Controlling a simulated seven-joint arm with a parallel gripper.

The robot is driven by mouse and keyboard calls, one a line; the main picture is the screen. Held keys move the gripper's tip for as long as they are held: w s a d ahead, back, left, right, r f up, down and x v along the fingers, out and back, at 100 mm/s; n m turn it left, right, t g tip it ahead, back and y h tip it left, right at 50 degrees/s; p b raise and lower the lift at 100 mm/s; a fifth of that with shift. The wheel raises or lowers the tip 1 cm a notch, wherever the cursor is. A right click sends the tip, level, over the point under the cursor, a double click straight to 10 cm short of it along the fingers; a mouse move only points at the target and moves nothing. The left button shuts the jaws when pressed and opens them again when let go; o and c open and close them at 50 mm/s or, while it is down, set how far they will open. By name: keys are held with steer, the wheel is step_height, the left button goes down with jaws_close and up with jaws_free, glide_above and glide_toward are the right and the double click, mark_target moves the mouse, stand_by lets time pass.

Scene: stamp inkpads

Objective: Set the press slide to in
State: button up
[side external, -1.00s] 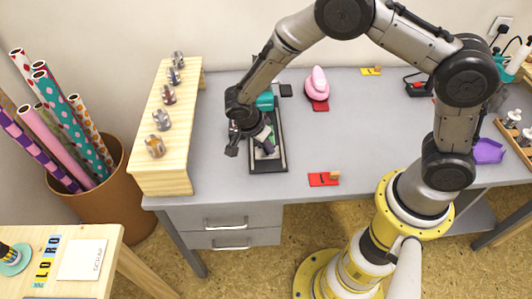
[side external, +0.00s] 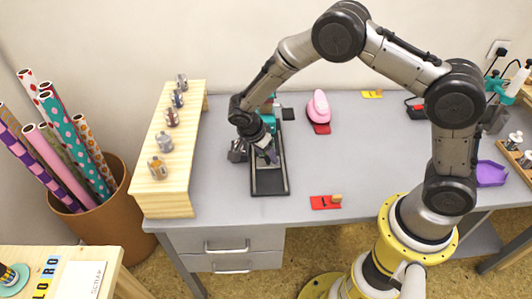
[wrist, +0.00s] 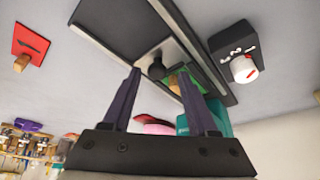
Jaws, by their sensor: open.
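The press stands on the grey desk, with a teal body (side external: 267,110) at the back and a long dark track (side external: 269,186) running to the front. In the wrist view, the teal body (wrist: 215,115) is partly behind my right finger.
A pink stamp (side external: 318,105) and a red pad (side external: 324,202) are to the right. A wooden rack of small jars (side external: 172,150) stands left.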

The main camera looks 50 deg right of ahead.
steer(key=v, duration=1.4)
steer(key=shift+f, duration=0.1)
